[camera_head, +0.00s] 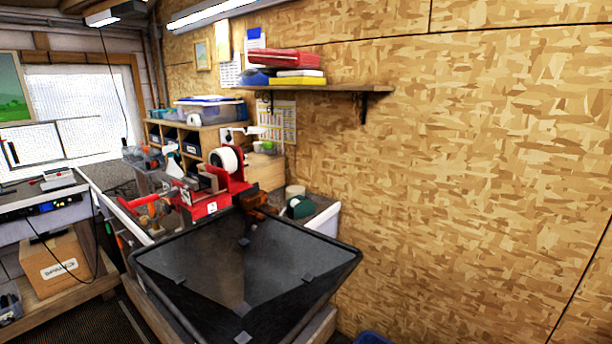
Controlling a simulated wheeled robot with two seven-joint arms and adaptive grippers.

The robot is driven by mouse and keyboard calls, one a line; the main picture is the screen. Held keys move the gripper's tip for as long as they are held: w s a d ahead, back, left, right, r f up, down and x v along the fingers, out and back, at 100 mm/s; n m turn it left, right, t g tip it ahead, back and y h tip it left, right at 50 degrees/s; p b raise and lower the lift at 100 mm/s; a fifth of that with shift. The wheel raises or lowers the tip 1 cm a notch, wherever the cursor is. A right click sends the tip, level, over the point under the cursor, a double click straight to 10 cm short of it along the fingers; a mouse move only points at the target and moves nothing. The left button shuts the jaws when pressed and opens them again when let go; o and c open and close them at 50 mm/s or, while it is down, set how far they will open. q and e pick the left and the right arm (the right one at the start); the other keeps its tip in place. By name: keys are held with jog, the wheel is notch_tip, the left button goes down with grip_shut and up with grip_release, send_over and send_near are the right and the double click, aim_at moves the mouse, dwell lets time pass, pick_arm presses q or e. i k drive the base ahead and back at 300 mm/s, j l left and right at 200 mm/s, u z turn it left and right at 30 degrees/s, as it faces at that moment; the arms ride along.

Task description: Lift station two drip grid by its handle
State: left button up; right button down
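A large black tray-like basin (345,262) with sloping walls and a dark, shiny inside stands in the lower middle of the head view. Several small grey tabs sit along its sides. I cannot make out a separate drip grid or its handle in it. Neither of my grippers shows in this view.
Behind the basin, a bench carries a red clamp-like machine (212,208), a white roll (224,159) and a dark green object (300,207). A wall shelf (340,88) holds a red case (285,57). A cardboard box (55,263) sits low at left.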

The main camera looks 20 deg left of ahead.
aim_at(116, 189)
jog(key=u, duration=1.95)
jog(key=i+j+z, duration=0.1)
jog(key=j, duration=0.2)
jog(key=i+j+z, duration=0.25)
jog(key=j, duration=0.4)
jog(key=i+j+z, duration=0.15)
jog(key=j, duration=0.25)
jog(key=i+j+z, duration=0.15)
jog(key=i+j, duration=0.2)
jog(key=i+j+z, duration=0.1)
jog(key=j, duration=0.25)
jog(key=i+j+z, duration=0.15)
jog(key=i+j, duration=0.15)
jog(key=i+j+z, duration=0.1)
jog(key=j, duration=0.3)
jog(key=i+j+z, duration=0.1)
jog(key=i+j, duration=0.15)
jog(key=j, duration=0.15)
jog(key=i+j+z, duration=0.15)
jog(key=j, duration=0.2)
